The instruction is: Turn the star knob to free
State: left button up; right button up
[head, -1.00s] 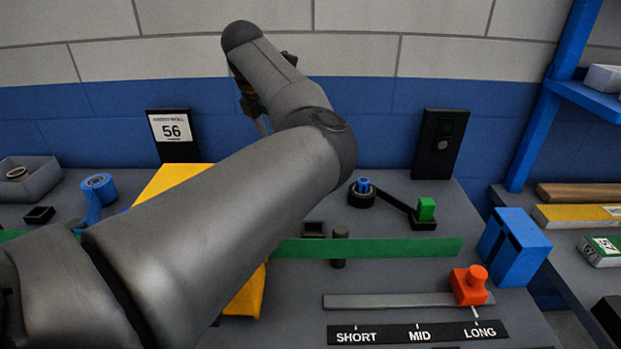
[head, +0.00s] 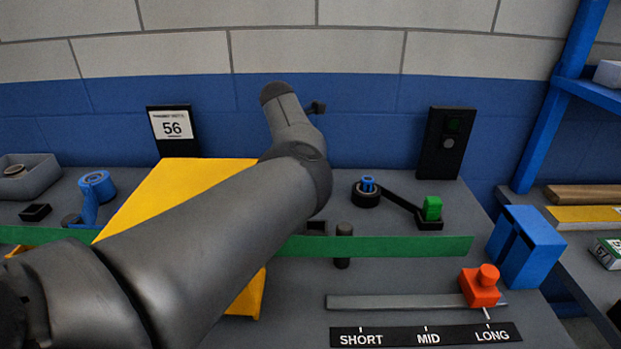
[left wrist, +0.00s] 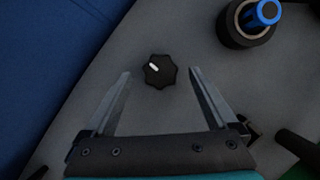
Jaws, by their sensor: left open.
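A black star knob (left wrist: 160,71) with a white pointer mark sits on the grey panel in the left wrist view. Its mark points to the upper left. My left gripper (left wrist: 160,75) is open, with one finger on each side of the knob and a gap to each. I cannot tell how far its fingertips are above the panel. In the head view my left arm hides the knob and the gripper. My right gripper is in neither view.
A blue-topped black post (left wrist: 250,18) stands right of the knob; it also shows in the head view (head: 368,185). A lever with a green block (head: 432,208) joins it. A blue wall rises behind.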

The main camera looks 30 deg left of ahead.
pick_arm(q)
jog(key=shift+w+f, duration=0.2)
jog(key=shift+f, duration=0.35)
jog(key=shift+d, duration=0.1)
jog(key=c, duration=1.4)
